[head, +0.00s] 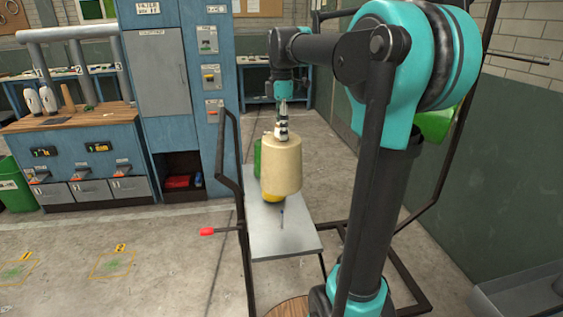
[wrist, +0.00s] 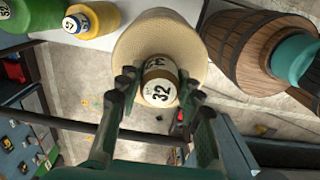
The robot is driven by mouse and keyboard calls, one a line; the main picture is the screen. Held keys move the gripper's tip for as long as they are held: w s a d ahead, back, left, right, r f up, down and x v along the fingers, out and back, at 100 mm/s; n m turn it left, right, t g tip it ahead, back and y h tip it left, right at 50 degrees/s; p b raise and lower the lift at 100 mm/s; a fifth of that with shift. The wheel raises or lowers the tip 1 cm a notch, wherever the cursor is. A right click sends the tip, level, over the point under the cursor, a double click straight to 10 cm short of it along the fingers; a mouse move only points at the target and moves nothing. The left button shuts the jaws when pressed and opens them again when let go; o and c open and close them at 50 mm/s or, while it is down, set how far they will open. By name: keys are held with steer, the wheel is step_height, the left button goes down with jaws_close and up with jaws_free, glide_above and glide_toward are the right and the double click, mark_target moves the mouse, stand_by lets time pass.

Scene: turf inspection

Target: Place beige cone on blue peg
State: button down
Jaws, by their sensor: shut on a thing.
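The beige cone (head: 281,167) hangs upright above the grey shelf. Its top bears a band marked 32 in the wrist view (wrist: 160,92). My gripper (head: 282,130) is shut on the cone's narrow top, with a finger on each side in the wrist view (wrist: 157,88). The blue peg (head: 282,217) stands upright on the near half of the grey shelf (head: 281,243), in front of and below the cone in the head view. I cannot make out the peg in the wrist view.
A yellow cone (wrist: 95,20) and a green cone (wrist: 45,15) stand on the shelf, partly hidden behind the beige cone in the head view. A dark rail (head: 228,165) with a red-tipped lever (head: 207,232) runs along the shelf's left side. The shelf's near end is bare.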

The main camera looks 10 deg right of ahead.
step_height(320, 180, down, 20)
steer(key=shift+r, duration=0.25)
stand_by(0.5)
steer(key=c, duration=1)
jaws_free()
steer(key=shift+f, duration=0.1)
step_height(320, 180, up, 12)
steer(key=s+d+f+m+t, duration=0.2)
steer(key=s+f+m, duration=0.7)
steer(key=s+f, duration=0.1)
steer(key=s+d+f+m+t, duration=0.2)
steer(key=s+f+m, duration=0.7)
steer(key=s+f, duration=0.2)
steer(key=shift+s, duration=0.5)
steer(key=shift+f, duration=0.1)
